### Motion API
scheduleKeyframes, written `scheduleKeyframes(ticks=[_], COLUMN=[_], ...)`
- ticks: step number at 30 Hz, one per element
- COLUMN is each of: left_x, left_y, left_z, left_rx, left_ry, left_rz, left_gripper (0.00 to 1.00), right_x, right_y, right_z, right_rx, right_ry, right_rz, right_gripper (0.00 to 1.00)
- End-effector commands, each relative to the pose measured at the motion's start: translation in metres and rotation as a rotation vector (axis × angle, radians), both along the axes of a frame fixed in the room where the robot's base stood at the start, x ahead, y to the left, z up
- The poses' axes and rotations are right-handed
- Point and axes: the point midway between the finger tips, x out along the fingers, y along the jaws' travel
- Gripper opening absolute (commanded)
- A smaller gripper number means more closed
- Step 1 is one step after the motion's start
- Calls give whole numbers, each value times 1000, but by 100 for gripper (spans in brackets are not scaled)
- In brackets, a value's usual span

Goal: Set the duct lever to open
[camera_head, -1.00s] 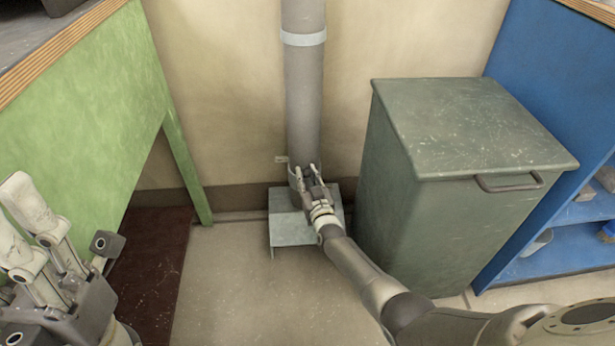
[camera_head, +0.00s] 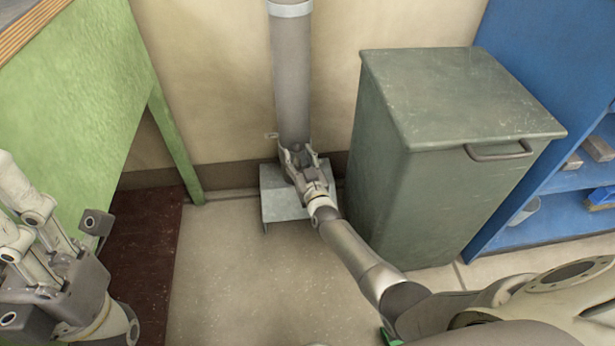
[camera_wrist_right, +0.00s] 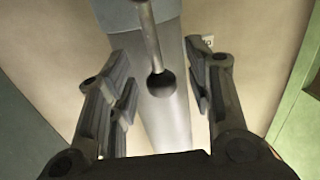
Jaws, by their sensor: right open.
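The grey vertical duct (camera_head: 291,75) stands against the wall above a pale metal box (camera_head: 285,204). In the right wrist view the duct (camera_wrist_right: 166,125) fills the middle. The duct lever (camera_wrist_right: 148,35) is a thin metal rod there, ending in a dark round knob (camera_wrist_right: 161,83). My right gripper (camera_head: 298,155) is at the duct's lower end. It is open, with the knob showing between its fingers, clear of both; its depth is hard to tell. In the head view my gripper hides the lever. My left gripper (camera_head: 35,245) is at the lower left, partly cut off, far from the duct.
A green-grey cabinet (camera_head: 445,100) with a handle stands close to the right of my right arm. Blue shelving (camera_head: 540,90) is beyond it. A green panel (camera_head: 85,90) with a leg is at the left. The floor (camera_head: 245,285) in front is clear.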

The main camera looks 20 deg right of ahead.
Motion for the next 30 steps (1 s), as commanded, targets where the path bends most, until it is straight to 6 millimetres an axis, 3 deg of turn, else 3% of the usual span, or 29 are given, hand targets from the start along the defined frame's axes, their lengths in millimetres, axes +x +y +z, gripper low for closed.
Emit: scheduleKeyframes(ticks=[15, 21, 30], left_x=[0, 0, 0], left_y=[0, 0, 0], left_z=[0, 0, 0], left_rx=[-1, -1, -1], left_ry=[0, 0, 0], left_rz=[0, 0, 0], left_gripper=[40, 40, 40], right_x=[-80, -92, -93], right_y=[5, 6, 6], right_z=[0, 1, 1], right_rx=[0, -1, -1], right_ry=[0, -1, -1], right_rz=[1, 1, 1], right_gripper=[47, 47, 47])
